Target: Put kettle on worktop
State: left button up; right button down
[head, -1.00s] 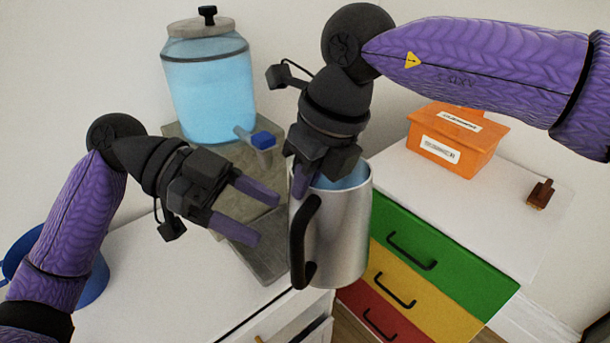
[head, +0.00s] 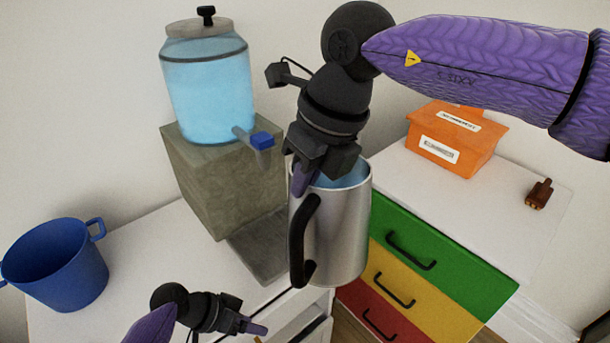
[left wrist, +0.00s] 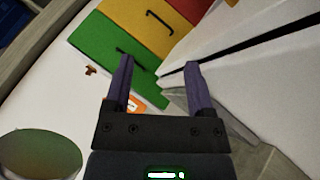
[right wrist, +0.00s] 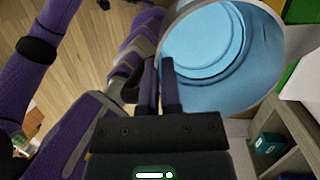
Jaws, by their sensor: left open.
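The kettle (head: 340,235) is a silver metal jug with a black handle and pale blue liquid inside. It hangs near upright in front of the gap between the left white worktop (head: 135,265) and the right white top (head: 480,205). My right gripper (head: 303,182) is at its rim by the handle. In the right wrist view the fingers are close together against the kettle (right wrist: 225,60); the exact contact is partly hidden. My left gripper (head: 258,333) is low at the bottom edge, apart from the kettle; its open, empty fingers show in the left wrist view (left wrist: 156,65).
A glass dispenser (head: 210,95) with blue liquid and a tap stands on a stone block (head: 215,185). A blue pot (head: 55,265) stands at far left. An orange box (head: 450,145) and small brown object (head: 539,193) sit on the right top, above green, yellow and red drawers.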

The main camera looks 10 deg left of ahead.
pick_arm(q)
jog(key=s+f+y, duration=0.2)
jog(key=s+f, duration=0.4)
jog(key=s, duration=0.4)
jog(key=s+f+g+y, duration=0.1)
jog(key=s+f+y, duration=0.2)
jog(key=s+f, duration=0.4)
jog(key=s+f+n+g+y, duration=0.1)
jog(key=s+f+y, duration=0.2)
jog(key=s+f, duration=0.4)
jog(key=s, duration=0.7)
jog(key=shift+a, duration=0.35)
